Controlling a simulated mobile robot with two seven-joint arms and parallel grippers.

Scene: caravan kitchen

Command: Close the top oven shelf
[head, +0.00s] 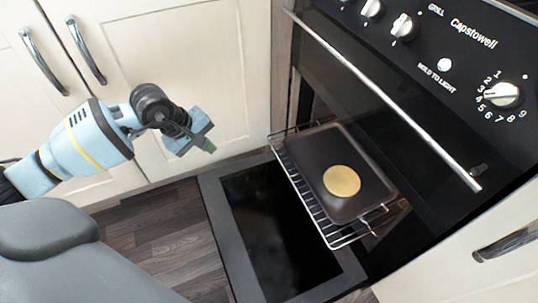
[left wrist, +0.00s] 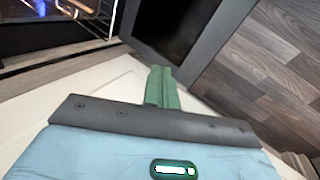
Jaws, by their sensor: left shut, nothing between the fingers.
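The top oven shelf (head: 316,213) is a wire rack pulled out of the oven (head: 350,85), above the lowered door. A dark baking tray (head: 322,158) rests on the rack, with a round yellow flat piece (head: 341,181) on it. A corner of the rack also shows at the top left of the left wrist view (left wrist: 88,14). My left gripper (head: 208,146) is to the left of the rack, apart from it, in front of the cream cupboards. Its green fingers (left wrist: 161,72) are shut and empty. My right gripper is not in view.
The oven door (head: 222,215) lies open below the shelf; its frame also shows in the left wrist view (left wrist: 208,48). Cream cupboards (head: 185,60) with metal handles stand left of the oven. Wooden floor (head: 165,240) is clear left of the door.

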